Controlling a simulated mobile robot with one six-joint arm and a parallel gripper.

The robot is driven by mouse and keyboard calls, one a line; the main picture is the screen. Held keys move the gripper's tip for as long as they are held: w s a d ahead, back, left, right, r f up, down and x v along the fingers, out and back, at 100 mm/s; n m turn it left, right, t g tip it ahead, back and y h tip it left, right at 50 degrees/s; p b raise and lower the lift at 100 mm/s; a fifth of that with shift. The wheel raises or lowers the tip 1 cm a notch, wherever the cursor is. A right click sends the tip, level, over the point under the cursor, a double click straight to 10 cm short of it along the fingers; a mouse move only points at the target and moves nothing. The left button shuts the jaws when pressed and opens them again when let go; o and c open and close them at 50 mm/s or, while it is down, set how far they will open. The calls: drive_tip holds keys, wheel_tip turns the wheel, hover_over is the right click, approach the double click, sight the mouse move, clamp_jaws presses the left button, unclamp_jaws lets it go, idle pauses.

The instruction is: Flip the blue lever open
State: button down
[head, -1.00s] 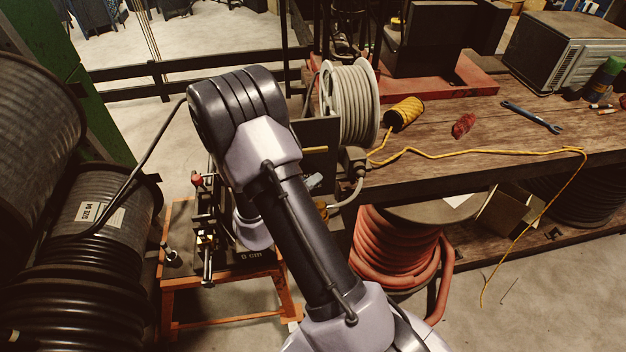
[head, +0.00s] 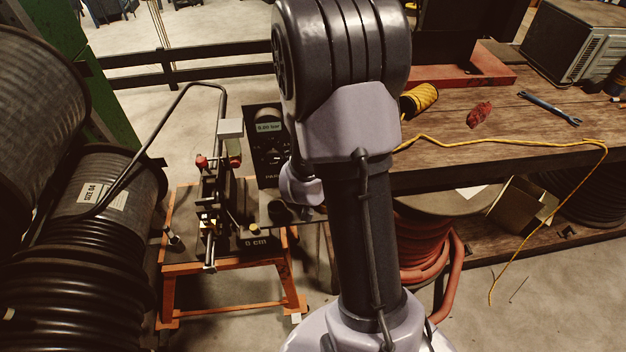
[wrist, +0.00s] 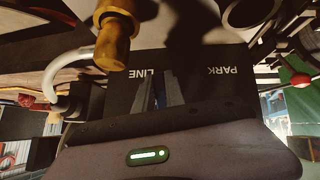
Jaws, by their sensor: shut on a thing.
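In the wrist view, my gripper (wrist: 163,100) reaches toward a black panel marked LINE and PARK. A narrow blue-grey piece, likely the blue lever (wrist: 159,92), shows between the fingers, and they are shut on it. It stands between the two labels; its base and full shape are hidden. In the head view, the crimper (head: 212,200) stands on an orange frame, with a dark panel (head: 268,145) reading about 0.00 bar beside it. My arm hides the lever there, and my fingers are not clear.
A brass fitting (wrist: 117,38) with a pale hose is close above my gripper in the wrist view. Large black hose reels (head: 85,235) stand at left. The wooden bench (head: 520,125) at right carries a wrench (head: 548,108) and yellow cord (head: 480,148).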

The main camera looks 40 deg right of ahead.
drive_tip(key=shift+w+a+f+m+t+y+b, duration=0.1)
drive_tip(key=shift+a+m+t+y+b, duration=0.15)
drive_tip(key=shift+b, duration=0.6)
drive_tip(key=shift+f+m+t+y+b, duration=0.15)
drive_tip(key=shift+y+b, duration=0.2)
drive_tip(key=shift+b, duration=0.45)
drive_tip(key=shift+r, duration=0.1)
drive_tip(key=shift+w+a+r+b, duration=0.1)
drive_tip(key=shift+r+b, duration=0.05)
drive_tip(key=shift+b, duration=0.15)
drive_tip(key=c, duration=1.4)
unclamp_jaws()
